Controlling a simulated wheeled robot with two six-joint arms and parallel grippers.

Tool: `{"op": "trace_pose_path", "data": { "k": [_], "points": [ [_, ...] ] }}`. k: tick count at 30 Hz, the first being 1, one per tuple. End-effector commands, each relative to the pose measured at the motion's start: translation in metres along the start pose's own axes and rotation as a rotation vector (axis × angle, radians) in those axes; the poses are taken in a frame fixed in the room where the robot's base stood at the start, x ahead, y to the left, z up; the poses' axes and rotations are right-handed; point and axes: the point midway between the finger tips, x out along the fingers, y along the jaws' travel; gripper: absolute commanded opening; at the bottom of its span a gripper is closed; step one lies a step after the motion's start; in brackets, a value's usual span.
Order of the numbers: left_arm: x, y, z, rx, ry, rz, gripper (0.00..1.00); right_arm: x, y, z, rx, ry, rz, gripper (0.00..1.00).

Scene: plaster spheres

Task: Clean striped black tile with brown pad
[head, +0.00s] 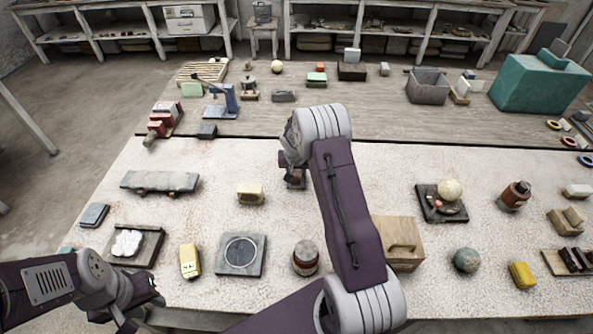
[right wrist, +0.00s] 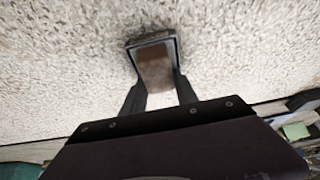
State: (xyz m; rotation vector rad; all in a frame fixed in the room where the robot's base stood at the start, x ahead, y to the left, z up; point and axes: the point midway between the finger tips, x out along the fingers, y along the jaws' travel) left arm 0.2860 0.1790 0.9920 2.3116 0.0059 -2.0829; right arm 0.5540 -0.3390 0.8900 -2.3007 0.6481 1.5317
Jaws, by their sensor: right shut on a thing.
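My right gripper (head: 290,168) is shut on a small brown pad (head: 296,182) over the middle of the pale tabletop. In the right wrist view the pad (right wrist: 155,66) sits between the two fingers, framed in a dark edge, against the rough pale surface. My arm covers part of this area in the head view. My left gripper (head: 140,302) is at the lower left by the table's front edge; its finger opening is unclear. I cannot make out stripes on any tile. A dark slab (head: 160,182) lies at left, and a dark square plate with a ring (head: 241,254) lies at front.
A yellow-beige block (head: 250,194) lies left of the right gripper. A yellow bar (head: 190,261), a brown-banded jar (head: 306,257) and a wooden box (head: 398,243) stand near the front. A tray with a white piece (head: 147,252) is close to my left gripper.

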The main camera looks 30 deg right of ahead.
Motion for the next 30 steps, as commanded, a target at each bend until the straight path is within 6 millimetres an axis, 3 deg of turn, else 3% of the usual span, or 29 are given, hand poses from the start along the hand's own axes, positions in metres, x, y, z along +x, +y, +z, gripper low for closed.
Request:
{"op": "trace_pose_path", "data": {
  "k": [23, 30],
  "points": [
    [-0.049, 0.001, -0.005, 0.000, 0.000, 0.000, 0.36, -0.064, 0.000, -0.026, -0.001, -0.001, 0.000, 0.00],
    [-0.048, 0.001, -0.005, 0.000, 0.000, 0.000, 0.36, -0.064, 0.000, -0.026, 0.000, -0.002, 0.001, 0.00]
  ]
}}
